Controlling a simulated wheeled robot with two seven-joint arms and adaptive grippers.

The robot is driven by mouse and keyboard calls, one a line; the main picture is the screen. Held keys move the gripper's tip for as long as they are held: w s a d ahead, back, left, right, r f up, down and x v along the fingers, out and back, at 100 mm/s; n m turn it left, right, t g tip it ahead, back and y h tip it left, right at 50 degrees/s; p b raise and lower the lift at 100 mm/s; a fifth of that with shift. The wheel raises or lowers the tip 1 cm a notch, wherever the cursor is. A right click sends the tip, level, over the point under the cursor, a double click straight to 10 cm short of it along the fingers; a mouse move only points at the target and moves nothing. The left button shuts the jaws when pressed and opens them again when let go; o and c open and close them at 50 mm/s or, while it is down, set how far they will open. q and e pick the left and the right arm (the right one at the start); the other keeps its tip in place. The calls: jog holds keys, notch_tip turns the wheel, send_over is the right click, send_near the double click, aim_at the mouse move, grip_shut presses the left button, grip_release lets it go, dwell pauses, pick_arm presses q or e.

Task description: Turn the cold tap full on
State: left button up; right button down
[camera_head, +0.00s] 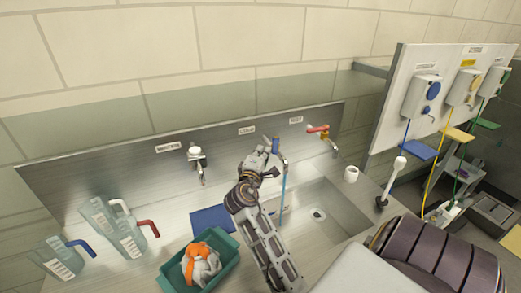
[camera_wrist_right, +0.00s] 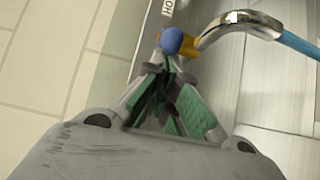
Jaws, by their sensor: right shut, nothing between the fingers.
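The cold tap (camera_head: 276,146) has a blue handle and stands below a small wall label, right of the middle of the steel sink. A thin blue stream (camera_head: 283,190) falls from its spout into the basin. In the right wrist view its blue knob (camera_wrist_right: 171,40) sits on a brass body beside the chrome spout (camera_wrist_right: 238,22). My right gripper (camera_head: 264,149) is just left of the handle. In the wrist view, the green-padded fingers (camera_wrist_right: 166,66) are shut and empty, their tips right by the knob; I cannot tell whether they touch it. My left gripper is out of view.
A red-handled tap (camera_head: 318,129) is to the right, another tap (camera_head: 196,158) to the left.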

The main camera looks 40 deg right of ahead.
aim_at(277, 154)
jog(key=shift+n+t+y, duration=0.3)
jog(key=shift+n+t, duration=0.1)
jog(key=shift+t, duration=0.1)
jog(key=shift+s+d+p, duration=0.4)
jog(key=shift+s+d, duration=0.15)
jog(key=shift+s, duration=0.4)
jog(key=shift+s+d+p, duration=0.4)
jog(key=shift+s+d, duration=0.15)
jog(key=shift+s, duration=0.35)
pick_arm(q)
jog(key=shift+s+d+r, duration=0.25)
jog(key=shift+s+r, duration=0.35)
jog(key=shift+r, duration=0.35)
pick_arm(e)
jog(key=shift+s+d, duration=0.15)
jog(key=shift+f, duration=0.1)
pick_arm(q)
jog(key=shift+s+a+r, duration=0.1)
pick_arm(e)
jog(key=shift+s, duration=0.1)
